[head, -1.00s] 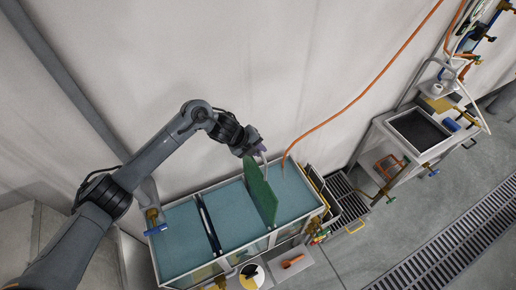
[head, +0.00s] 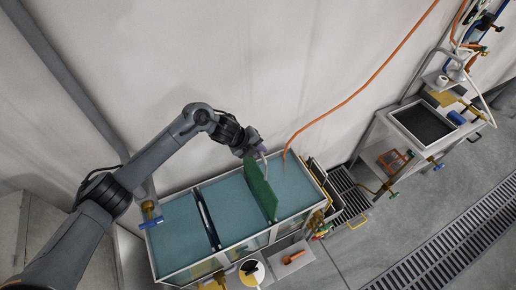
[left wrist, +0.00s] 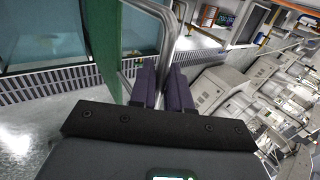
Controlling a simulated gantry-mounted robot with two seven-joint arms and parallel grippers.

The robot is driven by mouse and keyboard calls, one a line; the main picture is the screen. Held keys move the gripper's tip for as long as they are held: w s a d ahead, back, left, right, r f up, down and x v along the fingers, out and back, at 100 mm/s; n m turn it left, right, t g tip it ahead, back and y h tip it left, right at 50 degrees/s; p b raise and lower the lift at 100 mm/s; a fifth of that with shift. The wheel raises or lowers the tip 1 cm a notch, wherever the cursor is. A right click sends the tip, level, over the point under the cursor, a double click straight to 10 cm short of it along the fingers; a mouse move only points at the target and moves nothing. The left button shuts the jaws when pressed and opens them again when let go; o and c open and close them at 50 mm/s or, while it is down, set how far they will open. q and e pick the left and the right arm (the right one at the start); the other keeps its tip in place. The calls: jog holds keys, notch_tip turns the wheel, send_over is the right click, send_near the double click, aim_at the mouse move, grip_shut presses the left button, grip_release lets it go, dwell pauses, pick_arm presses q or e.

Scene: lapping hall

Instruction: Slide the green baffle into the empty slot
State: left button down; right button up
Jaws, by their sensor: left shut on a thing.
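The green baffle (head: 260,188) is a flat plate above the right part of the water tank (head: 225,247). Its lower front corner shows close to the front rim. I cannot tell whether its edges are in a slot, and the empty slot cannot be made out. My left gripper (head: 262,151) is shut on the baffle's metal handle at its upper end. In the left wrist view, the purple fingers (left wrist: 162,88) close around the bent metal handle (left wrist: 168,40), with the green baffle (left wrist: 103,45) to the left. My right gripper is not in view.
A dark baffle (head: 208,220) stands across the tank left of the green one. A blue-handled tap (head: 151,221) is at the left end. An orange hose (head: 345,103) hangs behind. Wall behind; a cart (head: 421,124) and floor grate (head: 445,245) to the right.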

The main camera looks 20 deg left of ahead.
pick_arm(q)
jog(key=b, duration=0.5)
send_over(257, 188)
jog(key=shift+w+d+f, duration=0.1)
jog(key=shift+f, duration=1.65)
jog(key=shift+w+d+f, duration=0.1)
jog(key=shift+f, duration=1.65)
jog(key=shift+f+b, duration=1.85)
jog(key=shift+f, duration=0.65)
jog(key=shift+f+b, duration=2.1)
jog(key=shift+f, duration=0.75)
jog(key=shift+f+b, duration=1.9)
jog(key=shift+f, duration=0.7)
jog(key=shift+f+b, duration=2.1)
jog(key=shift+f, duration=0.6)
jog(key=shift+f+b, duration=0.5)
jog(key=shift+f, duration=0.2)
jog(key=shift+f+b, duration=0.45)
jog(key=shift+f, duration=0.2)
